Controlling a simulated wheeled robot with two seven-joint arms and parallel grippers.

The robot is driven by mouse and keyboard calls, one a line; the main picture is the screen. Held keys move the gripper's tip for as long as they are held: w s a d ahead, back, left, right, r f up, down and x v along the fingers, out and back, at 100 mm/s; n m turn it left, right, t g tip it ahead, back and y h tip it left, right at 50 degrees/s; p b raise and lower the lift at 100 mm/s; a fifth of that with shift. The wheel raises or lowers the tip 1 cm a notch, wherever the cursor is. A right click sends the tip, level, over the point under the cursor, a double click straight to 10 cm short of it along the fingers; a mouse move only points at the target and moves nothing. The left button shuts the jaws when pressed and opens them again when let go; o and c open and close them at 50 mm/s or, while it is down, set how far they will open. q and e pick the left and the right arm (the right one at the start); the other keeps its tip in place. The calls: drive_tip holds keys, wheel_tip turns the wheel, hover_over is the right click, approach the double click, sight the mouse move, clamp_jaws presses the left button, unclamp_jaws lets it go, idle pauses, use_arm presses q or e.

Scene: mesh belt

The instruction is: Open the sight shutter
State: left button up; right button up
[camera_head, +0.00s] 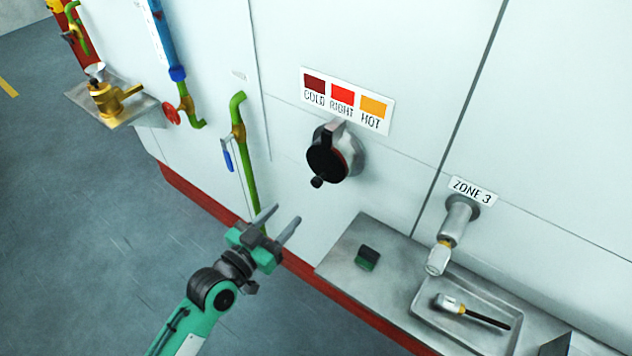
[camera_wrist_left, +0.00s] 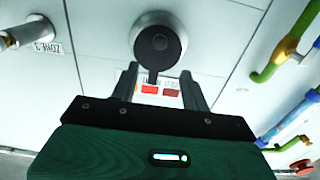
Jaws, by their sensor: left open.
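The sight shutter (camera_head: 328,158) is a round black cover with a small knob at its lower edge, on a grey metal housing on the white wall. It sits under a COLD, RIGHT, HOT colour label (camera_head: 345,100). The dark cover lies over the face of the housing. The shutter (camera_wrist_left: 158,48) also shows in the left wrist view, above the fingers. My left gripper (camera_head: 278,222) is open and empty, below and left of the shutter and apart from it. Its fingers also show in the left wrist view (camera_wrist_left: 162,85). My right gripper is not in view.
A metal shelf (camera_head: 340,262) at lower right holds a dark green block (camera_head: 367,257) and a tray with a black-handled tool (camera_head: 475,312). A pipe fitting (camera_head: 455,228) sticks out under the ZONE 3 label. Green pipe (camera_head: 245,160) with a blue lever runs left of the shutter.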

sight(314, 184)
use_arm(q)
drive_tip(key=p+x, duration=0.2)
drive_tip(key=x, duration=1)
drive_tip(key=shift+p, duration=0.4)
drive_tip(key=shift+w+d, duration=0.3)
drive_tip(key=shift+w, duration=0.1)
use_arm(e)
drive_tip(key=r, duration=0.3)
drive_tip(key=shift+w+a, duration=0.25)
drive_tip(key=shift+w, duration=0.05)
use_arm(q)
clamp_jaws()
